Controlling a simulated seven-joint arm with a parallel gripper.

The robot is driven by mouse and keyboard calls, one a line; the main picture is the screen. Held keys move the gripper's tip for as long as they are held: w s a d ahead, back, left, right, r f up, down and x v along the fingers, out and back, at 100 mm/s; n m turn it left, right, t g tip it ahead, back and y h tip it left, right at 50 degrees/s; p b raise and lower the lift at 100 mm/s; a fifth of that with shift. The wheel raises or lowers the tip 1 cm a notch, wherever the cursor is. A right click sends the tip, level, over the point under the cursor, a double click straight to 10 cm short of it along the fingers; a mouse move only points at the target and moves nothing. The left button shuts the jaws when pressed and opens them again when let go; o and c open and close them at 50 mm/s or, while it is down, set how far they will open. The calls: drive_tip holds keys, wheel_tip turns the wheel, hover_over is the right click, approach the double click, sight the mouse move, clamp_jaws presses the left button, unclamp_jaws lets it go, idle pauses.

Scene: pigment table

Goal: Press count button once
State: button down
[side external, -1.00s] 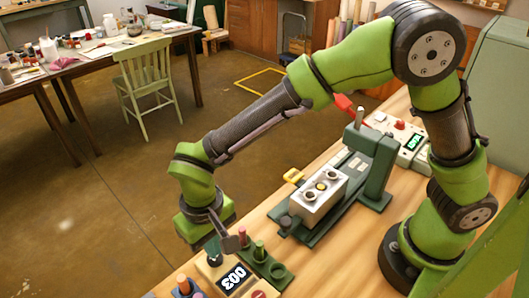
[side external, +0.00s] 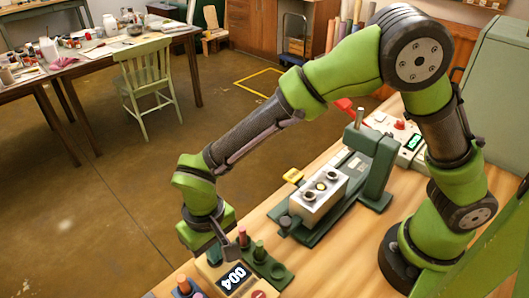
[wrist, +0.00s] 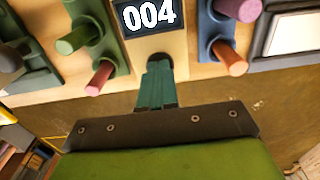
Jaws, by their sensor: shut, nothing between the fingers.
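The counter box (side external: 215,278) is a cream unit on the wooden table at the bottom of the side view, with a dark display (side external: 233,278) reading 004. The display also reads 004 in the wrist view (wrist: 150,14). My gripper (side external: 215,256) is shut and empty, with its fingers pointing down at the end of the box beside the display. In the wrist view its teal fingers (wrist: 157,68) meet a dark round spot on the cream face just below the display. The count button is mostly hidden by the fingertips; I cannot tell how far it is pressed.
A green rack with coloured pegs (side external: 259,250) stands close beside the box, and a blue holder with pegs (side external: 184,286) is on its other side. A green press (side external: 375,165) with a metal block (side external: 318,196) stands further back.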

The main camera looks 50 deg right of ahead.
drive_tip(key=shift+r, duration=2.6)
drive_tip(key=shift+s+d+f+n, duration=0.25)
drive_tip(key=shift+s+f+n, duration=0.15)
drive_tip(key=shift+s+d+r, duration=0.3)
drive_tip(key=shift+d+r, duration=0.35)
drive_tip(key=shift+d, duration=0.2)
drive_tip(key=s+d+r+m+t, duration=0.1)
drive_tip(key=d+r, duration=0.3)
drive_tip(key=d, duration=0.4)
drive_tip(key=s+d+r+m+t+y, duration=0.1)
drive_tip(key=s+d+r+m+t, duration=0.1)
drive_tip(key=d+r, duration=0.3)
drive_tip(key=s+d+r+m+t+y, duration=0.1)
drive_tip(key=s+d+r+t, duration=0.2)
drive_tip(key=d, duration=0.8)
wheel_tip(320, 180, up, 2)
drive_tip(key=shift+r+m+t, duration=0.25)
drive_tip(key=shift+m+t, duration=0.15)
drive_tip(key=shift+t, duration=0.2)
drive_tip(key=shift+d, duration=0.1)
